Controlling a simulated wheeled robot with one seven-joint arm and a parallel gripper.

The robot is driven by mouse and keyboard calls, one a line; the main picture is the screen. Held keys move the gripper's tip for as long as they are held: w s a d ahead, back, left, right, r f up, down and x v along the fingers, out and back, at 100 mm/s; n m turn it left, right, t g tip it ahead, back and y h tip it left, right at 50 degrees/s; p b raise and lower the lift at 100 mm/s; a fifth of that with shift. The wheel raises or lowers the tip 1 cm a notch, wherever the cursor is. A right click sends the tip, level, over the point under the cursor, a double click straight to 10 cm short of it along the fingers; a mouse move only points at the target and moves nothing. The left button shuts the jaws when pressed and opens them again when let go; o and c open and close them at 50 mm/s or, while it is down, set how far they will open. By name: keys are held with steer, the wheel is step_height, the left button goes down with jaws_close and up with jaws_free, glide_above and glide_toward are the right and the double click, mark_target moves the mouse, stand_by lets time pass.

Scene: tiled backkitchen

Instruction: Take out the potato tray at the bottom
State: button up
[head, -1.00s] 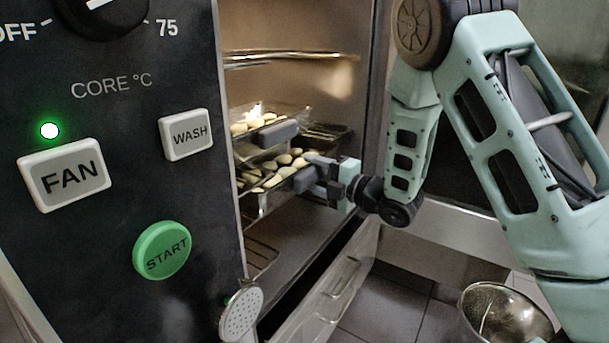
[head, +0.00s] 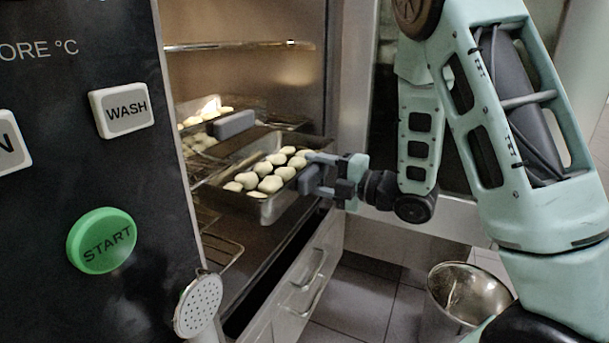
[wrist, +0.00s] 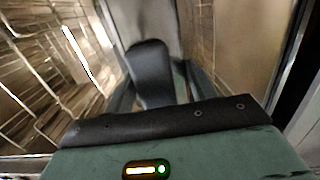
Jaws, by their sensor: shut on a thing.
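The lower potato tray (head: 240,208) is a dark metal tray holding several pale potatoes. It juts partly out of the open oven, roughly level. My gripper (head: 312,178) is shut on the tray's grey handle at its right front side. In the wrist view a dark rounded handle (wrist: 150,75) sits between the fingers; the tray's potatoes do not show there. A second tray with potatoes (head: 198,140) sits higher and further back in the oven, with its own grey handle (head: 233,124). The oven panel hides the left part of both trays.
Wire racks (head: 215,250) line the oven below the tray and another rack (head: 240,45) is above. The control panel (head: 90,200) stands close on the left, with a hand shower (head: 198,305) at its lower edge. A metal bin (head: 465,295) stands on the tiled floor at right.

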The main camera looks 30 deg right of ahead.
steer(key=v, duration=0.2)
steer(key=shift+s+d+b, duration=0.25)
steer(key=shift+d+b, duration=0.05)
steer(key=shift+s+d+r+p, duration=0.1)
steer(key=shift+r+p, duration=0.15)
steer(key=shift+p, duration=0.6)
steer(key=d+p+v, duration=0.1)
steer(key=p+v, duration=0.9)
steer(key=v, duration=0.6)
steer(key=shift+f, duration=0.2)
